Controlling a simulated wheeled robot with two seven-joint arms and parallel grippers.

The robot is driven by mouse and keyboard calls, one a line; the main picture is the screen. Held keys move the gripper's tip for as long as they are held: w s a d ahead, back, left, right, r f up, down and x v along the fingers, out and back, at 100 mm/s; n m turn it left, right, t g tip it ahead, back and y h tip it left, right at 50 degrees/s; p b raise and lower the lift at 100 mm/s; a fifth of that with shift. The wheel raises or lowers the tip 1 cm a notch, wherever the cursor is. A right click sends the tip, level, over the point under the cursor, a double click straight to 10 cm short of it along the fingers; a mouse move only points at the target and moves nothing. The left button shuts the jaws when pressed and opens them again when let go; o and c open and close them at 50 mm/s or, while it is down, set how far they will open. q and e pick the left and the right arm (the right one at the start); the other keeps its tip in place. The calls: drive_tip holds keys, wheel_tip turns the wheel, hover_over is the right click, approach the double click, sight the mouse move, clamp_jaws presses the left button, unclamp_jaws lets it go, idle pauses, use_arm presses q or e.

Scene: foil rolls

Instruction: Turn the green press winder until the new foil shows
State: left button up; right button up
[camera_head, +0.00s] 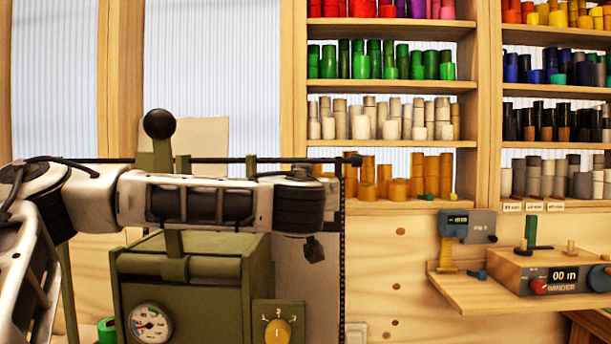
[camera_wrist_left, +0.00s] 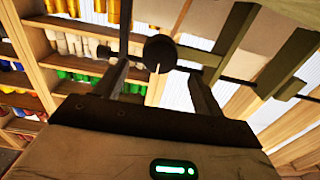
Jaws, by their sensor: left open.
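The green press (camera_head: 185,275) stands at the lower left in the head view, with a round gauge, a yellow knob and an upright lever topped by a black ball (camera_head: 159,124). My left arm crosses in front of it, and its gripper is hidden or unclear there. In the left wrist view my left gripper (camera_wrist_left: 157,72) is open. A round black knob (camera_wrist_left: 160,53) on a rod shows between and just beyond its fingertips; contact cannot be told. The rod leads to a green bar (camera_wrist_left: 234,35). Which part is the winder is unclear. My right gripper is out of view.
Shelves (camera_head: 390,86) of coloured foil rolls fill the back right. A wooden ledge (camera_head: 500,292) at the right carries a wooden box with a display reading 00 m (camera_head: 550,270). A grey-blue device (camera_head: 468,226) is mounted beside it. The wall between press and ledge is clear.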

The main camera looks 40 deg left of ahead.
use_arm(q)
drive_tip(key=shift+p+x, duration=0.55)
drive_tip(key=shift+x, duration=1.7)
drive_tip(key=shift+c, duration=0.3)
drive_tip(key=shift+w, duration=0.1)
drive_tip(key=c, duration=0.9)
